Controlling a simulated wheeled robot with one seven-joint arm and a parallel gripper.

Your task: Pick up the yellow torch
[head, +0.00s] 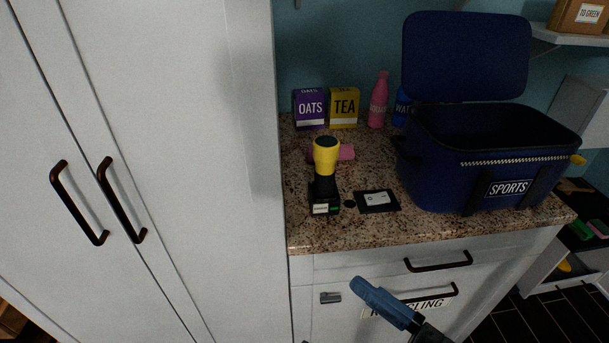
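The yellow torch (325,156) stands upright on the speckled countertop (350,232), near its left end. It has a yellow head, a black body and a dark base with a pale label. My gripper (375,298) shows as a blue part at the bottom of the head view. It is in front of the drawers, lower than the torch and to its right, apart from it. Its fingers cannot be told apart, so its opening is unclear. Nothing is seen held in it.
A pink item (346,152) lies behind the torch. A dark card (378,200) lies to its right. An open blue SPORTS bag (440,170) fills the counter's right. Oats (310,110), tea (344,108) and a pink bottle (378,100) stand behind. A tall white cabinet (215,170) borders the left.

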